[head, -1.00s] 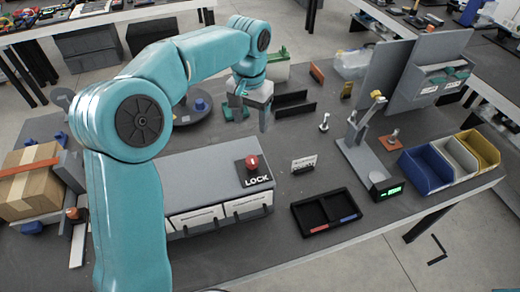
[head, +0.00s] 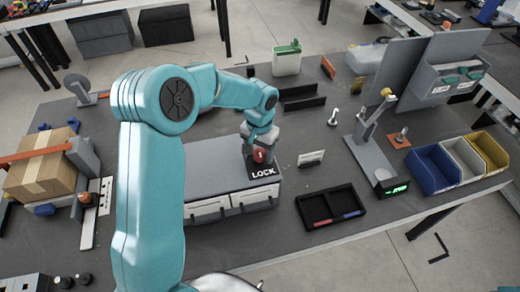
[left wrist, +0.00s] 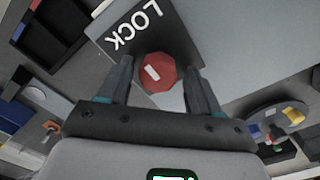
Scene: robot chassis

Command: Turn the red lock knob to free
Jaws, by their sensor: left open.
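The red lock knob (head: 261,155) sits on a black plate marked LOCK (head: 263,173), on top of a grey drawer cabinet (head: 205,170). In the left wrist view the knob (left wrist: 157,72) is a red many-sided cap with a white bar mark. My left gripper (left wrist: 160,85) is open, with one finger on each side of the knob and small gaps visible beside it. In the head view my left gripper (head: 258,142) is right at the knob, coming from behind and above, and its fingers are partly hidden. My right gripper is not in view.
A black two-part tray (head: 331,208) lies right of the cabinet, with a small white card (head: 311,158) behind it. A grey stand (head: 370,150) and blue, white and yellow bins (head: 433,169) stand farther right. A cardboard box (head: 42,172) is at the left.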

